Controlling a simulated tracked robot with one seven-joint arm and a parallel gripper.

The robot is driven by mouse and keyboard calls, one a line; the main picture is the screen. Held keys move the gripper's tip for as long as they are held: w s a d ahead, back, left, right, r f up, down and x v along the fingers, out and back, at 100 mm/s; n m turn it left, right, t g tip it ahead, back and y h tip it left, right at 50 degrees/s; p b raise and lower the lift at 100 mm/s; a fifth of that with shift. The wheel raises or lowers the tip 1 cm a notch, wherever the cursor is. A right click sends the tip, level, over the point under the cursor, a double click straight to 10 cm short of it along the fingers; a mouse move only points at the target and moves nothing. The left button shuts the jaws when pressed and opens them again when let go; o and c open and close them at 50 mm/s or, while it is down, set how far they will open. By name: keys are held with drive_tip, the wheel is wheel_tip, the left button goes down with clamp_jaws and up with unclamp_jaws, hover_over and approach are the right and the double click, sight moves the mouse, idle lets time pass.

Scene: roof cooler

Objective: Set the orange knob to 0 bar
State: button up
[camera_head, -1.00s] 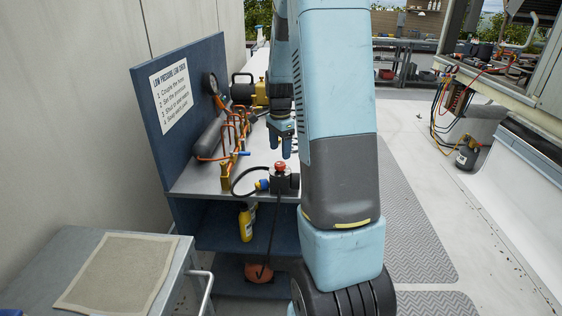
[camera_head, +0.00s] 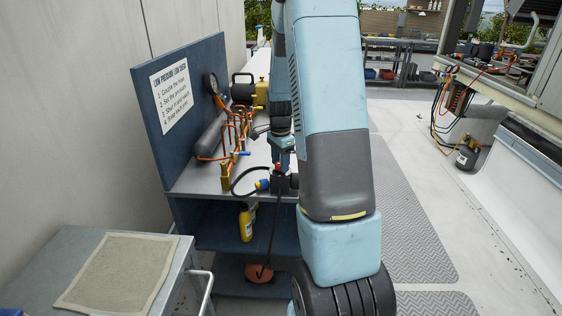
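The orange knob (camera_head: 278,168) sits on top of a small black regulator (camera_head: 281,184) at the front right of the bench shelf. Only a small orange-red patch of the knob shows. My gripper (camera_head: 281,164) points down at the knob, with its fingertips at knob height. The fingers hide most of the knob, and I cannot tell whether they touch it. A round gauge (camera_head: 211,84) is on the blue panel at the back left; its reading is too small to make out.
Copper pipework (camera_head: 232,140) and a grey cylinder (camera_head: 212,136) stand left of my gripper. A black hose (camera_head: 243,181) loops beside the regulator. A yellow bottle (camera_head: 246,224) is on the shelf below. A grey cart (camera_head: 60,250) stands at the front left.

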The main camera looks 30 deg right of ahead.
drive_tip(key=c, duration=0.6)
drive_tip(key=shift+n, duration=0.7)
drive_tip(key=shift+c, duration=0.3)
drive_tip(key=o, duration=1.1)
drive_tip(key=shift+c, duration=0.2)
drive_tip(key=shift+r, duration=0.1)
wheel_tip(320, 180, up, 14)
drive_tip(key=shift+f, duration=0.25)
